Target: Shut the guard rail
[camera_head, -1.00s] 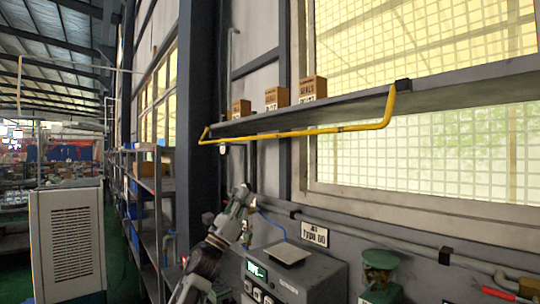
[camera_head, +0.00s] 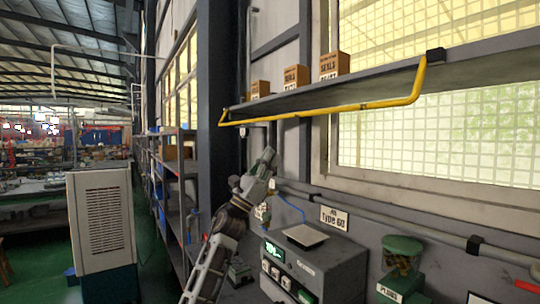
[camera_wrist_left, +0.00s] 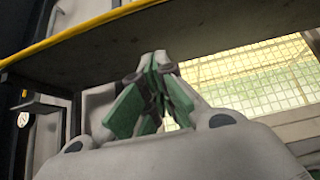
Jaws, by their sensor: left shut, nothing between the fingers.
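The guard rail (camera_head: 345,107) is a yellow bar with bent ends, fixed at both ends of a grey wall shelf (camera_head: 470,72). Its long part hangs low along the shelf's front, below the shelf edge. My left gripper (camera_head: 268,153) is below the rail's left part, pointing up, shut and empty, apart from the rail in the picture. In the left wrist view the closed green-padded fingers (camera_wrist_left: 157,62) point up at the shelf's underside, and the yellow rail (camera_wrist_left: 60,44) crosses the top left. My right gripper is not in view.
Several small boxes, one of them a carton (camera_head: 334,65), stand on the shelf. Below are a grey device (camera_head: 318,268) with a plate on top, a green-lidded jar (camera_head: 402,257) and a wall pipe (camera_head: 400,228). A dark post (camera_head: 215,80) stands left of the shelf.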

